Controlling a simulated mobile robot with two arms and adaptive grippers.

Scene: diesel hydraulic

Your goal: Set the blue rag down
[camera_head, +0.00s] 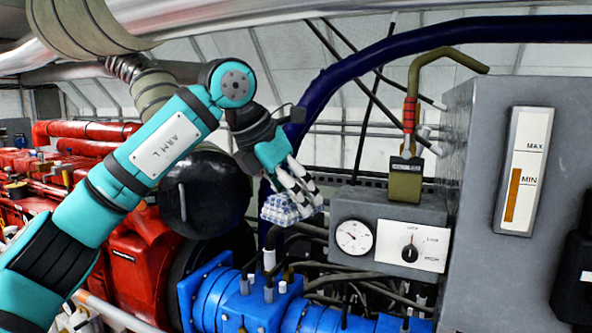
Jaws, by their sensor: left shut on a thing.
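My left gripper (298,192) is in the middle of the head view, with its fingers pointing down and to the right. It is shut on the blue rag (281,210), a small bunched cloth with a blue and white check. The rag is at the fingertips, above the blue pump housing (240,300) and in front of a thick dark blue hose. I cannot tell whether the rag touches anything below it. The fingers hide part of the rag. My right gripper is not in view.
A grey box with a round gauge (354,237) and a dial (410,254) stands just right of the gripper. An olive block (405,180) sits on it. A large grey cabinet (472,210) fills the right side. Red engine parts (140,260) lie at left, and black hoses run below.

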